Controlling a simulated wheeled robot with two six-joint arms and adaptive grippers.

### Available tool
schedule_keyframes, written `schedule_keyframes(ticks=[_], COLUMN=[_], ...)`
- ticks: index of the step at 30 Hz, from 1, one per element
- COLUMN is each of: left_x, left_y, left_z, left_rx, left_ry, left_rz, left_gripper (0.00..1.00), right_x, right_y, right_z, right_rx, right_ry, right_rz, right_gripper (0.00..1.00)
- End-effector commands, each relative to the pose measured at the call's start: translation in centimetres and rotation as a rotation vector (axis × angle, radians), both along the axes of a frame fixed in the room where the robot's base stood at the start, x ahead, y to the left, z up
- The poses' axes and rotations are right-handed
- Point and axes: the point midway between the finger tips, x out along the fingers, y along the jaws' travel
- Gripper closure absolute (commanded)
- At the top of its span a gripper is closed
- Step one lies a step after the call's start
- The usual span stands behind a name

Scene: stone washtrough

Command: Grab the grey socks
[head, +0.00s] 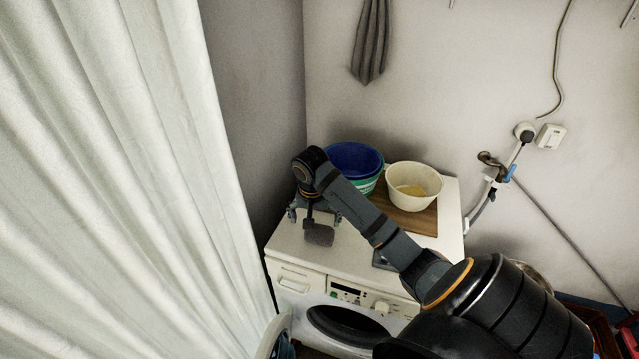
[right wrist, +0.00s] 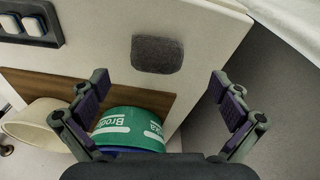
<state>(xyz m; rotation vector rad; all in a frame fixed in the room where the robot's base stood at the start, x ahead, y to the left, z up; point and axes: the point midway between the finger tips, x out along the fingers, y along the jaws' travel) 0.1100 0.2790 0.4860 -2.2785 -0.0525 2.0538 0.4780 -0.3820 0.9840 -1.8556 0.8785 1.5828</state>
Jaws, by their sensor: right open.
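The grey socks (head: 318,235) look like a small flat grey bundle with rounded corners on the white washing machine top (head: 287,240). In the right wrist view the socks (right wrist: 157,54) lie on the white top, just beyond and between my fingertips. My right gripper (head: 315,214) points down over the machine's left part, beside the socks. It also shows in the right wrist view (right wrist: 160,82), with its fingers wide apart and nothing between them. My left gripper is in neither view.
A blue basin in a green one (head: 355,160) and a cream bowl (head: 414,183) stand on a wooden board (head: 425,219) behind. A dark tray (right wrist: 30,22) with white pieces lies near the socks. A white curtain (head: 120,150) hangs at left; a tap (head: 497,165) is at right.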

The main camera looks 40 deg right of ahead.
Motion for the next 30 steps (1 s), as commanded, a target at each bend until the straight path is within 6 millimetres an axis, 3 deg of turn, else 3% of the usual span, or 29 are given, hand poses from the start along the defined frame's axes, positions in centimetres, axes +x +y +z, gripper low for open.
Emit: schedule_keyframes(ticks=[3,8,16,25,30], left_x=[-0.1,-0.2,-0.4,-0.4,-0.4], left_y=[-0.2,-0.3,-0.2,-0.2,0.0], left_z=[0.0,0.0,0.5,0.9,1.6], left_rx=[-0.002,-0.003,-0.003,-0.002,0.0], left_ry=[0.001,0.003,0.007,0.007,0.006], left_rz=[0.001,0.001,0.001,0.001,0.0], left_gripper=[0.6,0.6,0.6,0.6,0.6], right_x=[0.9,1.0,1.3,1.5,1.7], right_y=[-2.0,-2.4,-2.8,-3.0,-3.2], right_z=[2.1,2.4,-1.8,-3.6,-6.6], right_rx=[0.012,0.017,0.018,0.018,0.02], right_ry=[0.0,0.004,0.004,0.004,0.005], right_rz=[-0.113,-0.148,-0.146,-0.144,-0.144], right_gripper=[0.0,0.0,0.0,0.0,0.0])
